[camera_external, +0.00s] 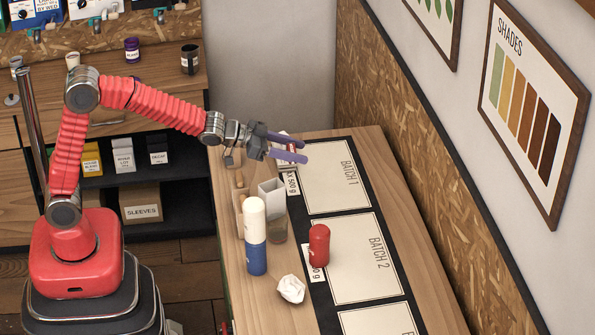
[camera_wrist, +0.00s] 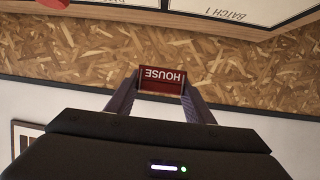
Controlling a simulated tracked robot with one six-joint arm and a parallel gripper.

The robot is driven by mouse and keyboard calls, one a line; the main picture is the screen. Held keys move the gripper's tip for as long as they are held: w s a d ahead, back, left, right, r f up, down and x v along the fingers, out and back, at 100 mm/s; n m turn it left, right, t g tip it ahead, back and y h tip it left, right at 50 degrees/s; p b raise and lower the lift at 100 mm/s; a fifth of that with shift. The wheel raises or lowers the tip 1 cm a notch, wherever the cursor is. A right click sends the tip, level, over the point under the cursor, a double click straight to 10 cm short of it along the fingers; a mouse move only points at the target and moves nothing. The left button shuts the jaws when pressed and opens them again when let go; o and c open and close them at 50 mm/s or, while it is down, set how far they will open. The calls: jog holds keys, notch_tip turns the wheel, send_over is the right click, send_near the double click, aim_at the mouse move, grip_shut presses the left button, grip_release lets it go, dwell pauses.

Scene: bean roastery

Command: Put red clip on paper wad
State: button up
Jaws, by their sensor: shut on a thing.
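My gripper (camera_external: 299,150) is raised above the far part of the bench and points right. In the wrist view its two purple fingers (camera_wrist: 161,86) are shut on a small red block-like thing with the word HOUSE, which I take as the red clip (camera_wrist: 161,79). In the external view it is mostly hidden by the fingers. The crumpled white paper wad (camera_external: 291,289) lies on the bench at the near left, well below and in front of my gripper. Nothing is on top of it. It does not show in the wrist view.
A blue-and-white cylinder (camera_external: 255,236) stands just behind the wad, a red canister (camera_external: 319,245) to its right. A clear-sided container (camera_external: 272,205) and wooden holder stand farther back. Batch cards (camera_external: 368,262) lie flat along the bench. A chipboard wall (camera_external: 420,140) bounds the right.

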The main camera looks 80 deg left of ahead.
jog(key=d+r, duration=0.3)
jog(key=d, duration=0.9)
jog(key=y, duration=0.1)
send_over(295, 286)
notch_tip(295, 286, down, 11)
jog(key=shift+w+n, duration=0.1)
jog(key=shift+n, duration=0.3)
jog(key=shift+f, duration=3.1)
jog(key=shift+f, duration=1.85)
